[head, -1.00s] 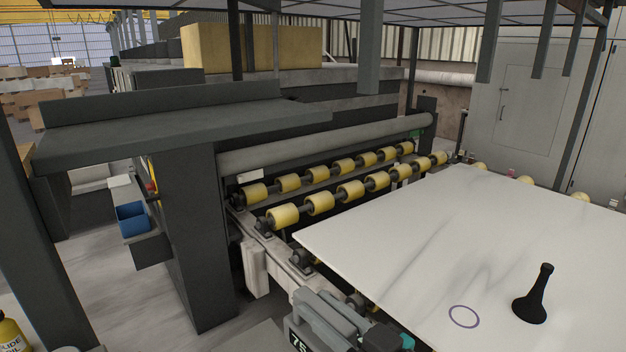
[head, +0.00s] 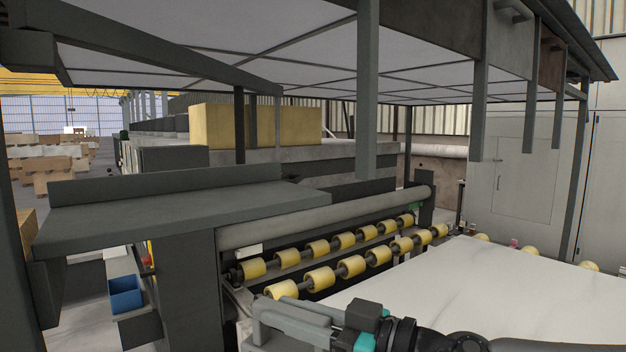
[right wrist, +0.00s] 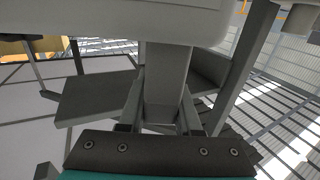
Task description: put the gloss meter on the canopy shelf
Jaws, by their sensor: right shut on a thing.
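The canopy shelf (head: 160,212) is a dark grey ledge with a raised back edge, at the left of the head view on a dark column. Its top looks bare. My right gripper (head: 285,325) is at the bottom of the head view, in front of and below the shelf, right of the column. It is shut on a light grey body, which I take as the gloss meter; it fills the top of the right wrist view (right wrist: 130,14), past the fingertips. In the head view little of the meter can be told from the fingers. My left gripper is out of view.
A grey canopy post (head: 367,95) hangs down right of the shelf, and a canopy beam (head: 170,62) runs above it. Yellow rollers (head: 320,278) and a white slab (head: 420,285) lie to the right. A blue bin (head: 125,294) hangs below the shelf.

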